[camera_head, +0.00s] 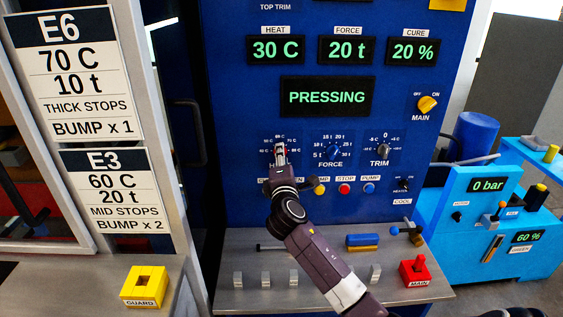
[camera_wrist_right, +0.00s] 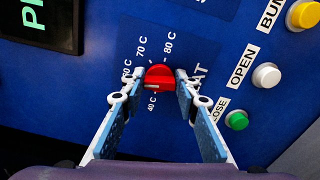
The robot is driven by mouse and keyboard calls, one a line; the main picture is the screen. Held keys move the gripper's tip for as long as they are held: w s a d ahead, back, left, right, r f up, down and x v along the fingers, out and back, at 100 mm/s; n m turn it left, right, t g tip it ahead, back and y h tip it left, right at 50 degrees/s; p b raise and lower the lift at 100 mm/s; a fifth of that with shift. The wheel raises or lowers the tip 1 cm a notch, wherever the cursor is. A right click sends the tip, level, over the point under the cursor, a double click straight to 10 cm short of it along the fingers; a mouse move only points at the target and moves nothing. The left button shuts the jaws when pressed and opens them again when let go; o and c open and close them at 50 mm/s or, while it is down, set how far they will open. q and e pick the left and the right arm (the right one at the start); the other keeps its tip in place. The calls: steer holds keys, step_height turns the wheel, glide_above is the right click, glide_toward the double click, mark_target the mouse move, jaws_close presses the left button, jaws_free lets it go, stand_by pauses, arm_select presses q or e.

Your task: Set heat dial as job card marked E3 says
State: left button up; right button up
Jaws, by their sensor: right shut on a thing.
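The E3 job card (camera_head: 116,198) at left reads 60 C, 20 t, MID STOPS, BUMP x 2. The red heat dial (camera_wrist_right: 159,76) is on the blue panel, and in the right wrist view my right gripper (camera_wrist_right: 159,82) is shut on it, one finger on each side. A pale mark shows at the dial's lower left, towards the 40 C label; part of the scale is hidden by the left finger. In the head view my right gripper (camera_head: 281,153) covers most of the dial. The heat display (camera_head: 276,49) reads 30 C. My left gripper is not in view.
The force dial (camera_head: 333,152) and trim dial (camera_head: 383,152) sit close to the right. Several push buttons are below, including the red stop button (camera_head: 344,188). A status display (camera_head: 327,97) reads PRESSING. The E6 card (camera_head: 74,75) hangs above E3.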

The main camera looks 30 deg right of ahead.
steer(key=shift+f+m+b, duration=0.1)
steer(key=shift+m+b, duration=0.35)
steer(key=shift+m, duration=0.65)
steer(key=o, duration=1.1)
steer(key=shift+d, duration=0.1)
steer(key=shift+o, duration=0.2)
steer(key=v, duration=1.2)
